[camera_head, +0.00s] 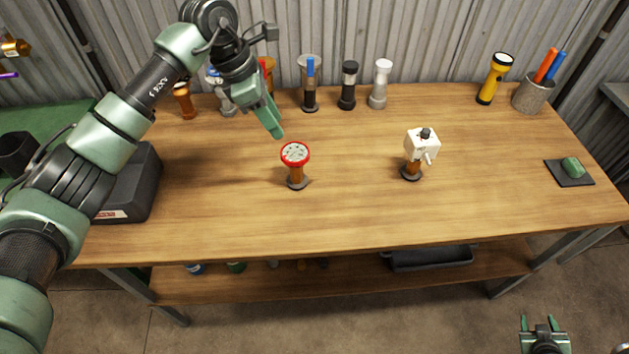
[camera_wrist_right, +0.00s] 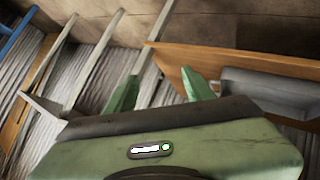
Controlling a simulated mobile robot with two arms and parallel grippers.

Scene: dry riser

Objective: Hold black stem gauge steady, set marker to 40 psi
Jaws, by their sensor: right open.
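A gauge with a red rim and pale round dial (camera_head: 295,154) stands upright near the middle of the table on an orange-brown stem with a dark base. No marker setting can be read. My left gripper (camera_head: 275,130) points down above and behind the red-rimmed gauge, apart from it; its finger gap is hidden. My right gripper (camera_head: 543,322) is open and empty, in front of the table; its fingers (camera_wrist_right: 163,92) show in the right wrist view.
A white box-topped piece (camera_head: 421,146) stands on an orange stem at right. A black cylinder (camera_head: 348,86), white-grey cylinder (camera_head: 380,84), yellow flashlight (camera_head: 494,79) and pen cup (camera_head: 532,95) line the back. A green lump (camera_head: 573,167) lies on a dark pad. The table front is clear.

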